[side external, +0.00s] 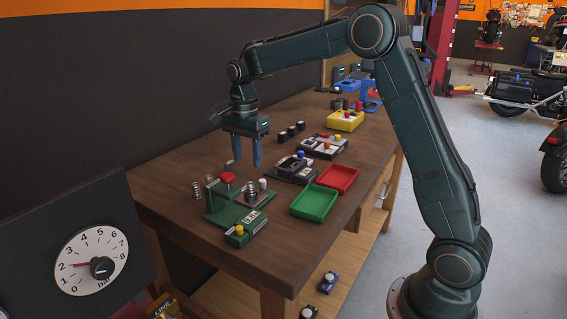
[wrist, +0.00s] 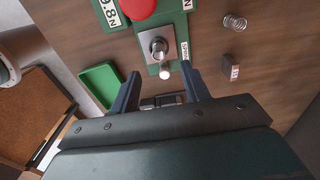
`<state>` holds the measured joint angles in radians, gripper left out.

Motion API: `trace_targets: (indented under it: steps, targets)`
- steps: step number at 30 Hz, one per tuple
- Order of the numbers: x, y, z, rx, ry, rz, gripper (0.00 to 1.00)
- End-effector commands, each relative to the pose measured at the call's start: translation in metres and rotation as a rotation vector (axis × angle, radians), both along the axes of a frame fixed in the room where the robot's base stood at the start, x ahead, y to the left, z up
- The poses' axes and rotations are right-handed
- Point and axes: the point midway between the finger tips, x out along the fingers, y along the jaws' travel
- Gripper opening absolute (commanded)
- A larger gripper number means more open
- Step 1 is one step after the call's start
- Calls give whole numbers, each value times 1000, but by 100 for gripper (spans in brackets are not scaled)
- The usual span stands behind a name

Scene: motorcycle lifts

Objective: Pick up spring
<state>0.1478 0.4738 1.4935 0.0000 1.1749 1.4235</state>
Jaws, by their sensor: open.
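A loose metal coil spring (side external: 197,190) stands on the wooden bench left of the green test fixture (side external: 222,210); a coil spring (wrist: 235,21) also shows in the wrist view at upper right. Another spring (side external: 251,194) shows on the fixture's metal plate in the side view. The fixture has a red round knob (side external: 228,178); the wrist view shows its metal plate (wrist: 169,53). My gripper (side external: 247,163) is open and empty, pointing down above the bench behind the fixture. Its fingertips (wrist: 161,72) are apart in the wrist view, with a pale peg (wrist: 163,71) seen between them.
A green tray (side external: 315,203) and a red tray (side external: 337,178) lie right of the fixture. Dark devices (side external: 293,168) and a yellow box (side external: 345,121) stand farther back. A small dark block (wrist: 229,67) is near the wrist-view spring. Bare bench lies at front left.

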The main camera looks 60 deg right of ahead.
Motion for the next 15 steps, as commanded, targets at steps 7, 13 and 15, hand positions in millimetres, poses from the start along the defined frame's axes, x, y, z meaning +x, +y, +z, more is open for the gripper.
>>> trace_targets:
  steps: [7, 13, 15]
  targets:
    - [0, 0, -31, 0, 1, 0, 46]
    - [-1, 0, -37, 0, 0, 0, 46]
    - [0, 0, -37, 0, 0, 0, 46]
